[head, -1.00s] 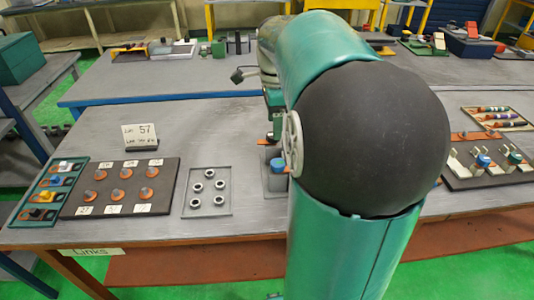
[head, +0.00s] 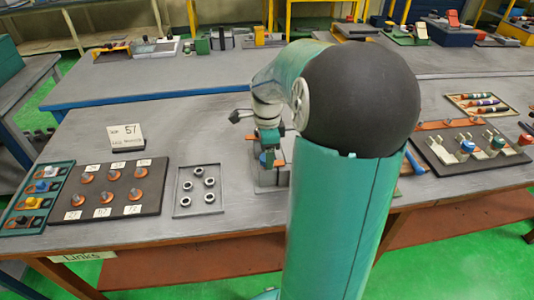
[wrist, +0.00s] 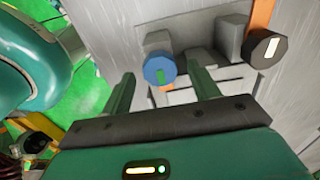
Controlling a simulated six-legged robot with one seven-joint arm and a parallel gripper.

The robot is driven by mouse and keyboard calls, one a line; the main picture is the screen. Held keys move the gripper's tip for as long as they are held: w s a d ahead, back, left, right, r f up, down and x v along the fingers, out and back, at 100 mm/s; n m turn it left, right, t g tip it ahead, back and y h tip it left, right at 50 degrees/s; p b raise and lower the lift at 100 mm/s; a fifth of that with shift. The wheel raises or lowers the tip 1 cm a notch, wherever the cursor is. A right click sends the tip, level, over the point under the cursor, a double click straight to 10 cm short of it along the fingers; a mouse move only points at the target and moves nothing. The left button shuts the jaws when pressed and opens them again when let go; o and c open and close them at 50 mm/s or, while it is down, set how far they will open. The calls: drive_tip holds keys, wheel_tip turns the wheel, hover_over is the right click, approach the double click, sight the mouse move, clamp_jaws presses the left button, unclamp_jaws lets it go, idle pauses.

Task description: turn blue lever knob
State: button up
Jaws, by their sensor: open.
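In the head view my gripper (head: 268,138) is at the fixture (head: 270,178), which my arm partly hides.
A black knob (wrist: 267,47) with a white mark stands right of the blue one. In the head view, a tray of rings (head: 198,190) and a dark board with orange pieces (head: 108,188) lie left, and a board with levers (head: 470,150) lies right.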

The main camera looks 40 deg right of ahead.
drive_tip(key=shift+f, duration=0.4)
drive_tip(key=c, duration=1)
drive_tip(key=shift+o, duration=0.2)
